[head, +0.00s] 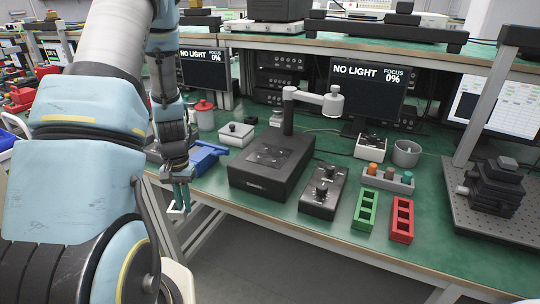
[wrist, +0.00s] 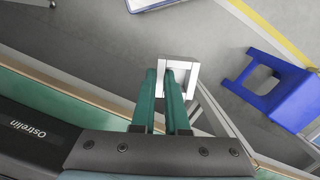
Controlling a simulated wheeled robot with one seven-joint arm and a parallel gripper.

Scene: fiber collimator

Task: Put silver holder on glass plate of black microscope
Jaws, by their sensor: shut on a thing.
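The silver holder (wrist: 190,78) is a small square frame between my gripper's teal fingertips (wrist: 164,78) in the wrist view. My gripper (head: 178,190) is shut on it, off the front edge of the bench in the head view, with the holder (head: 183,210) at its tips. The black microscope (head: 262,182) stands on the bench to the right of my gripper, with a post and a pale head above. A dark plate (head: 270,155) lies on its top; I cannot tell clearly that it is glass. The holder is apart from the microscope.
A blue box (head: 205,157) sits on the bench between my gripper and the microscope. A black control box (head: 323,190), green rack (head: 365,210) and red rack (head: 401,218) stand to the right. Below the holder is floor, with a blue stool (wrist: 270,90) in the wrist view.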

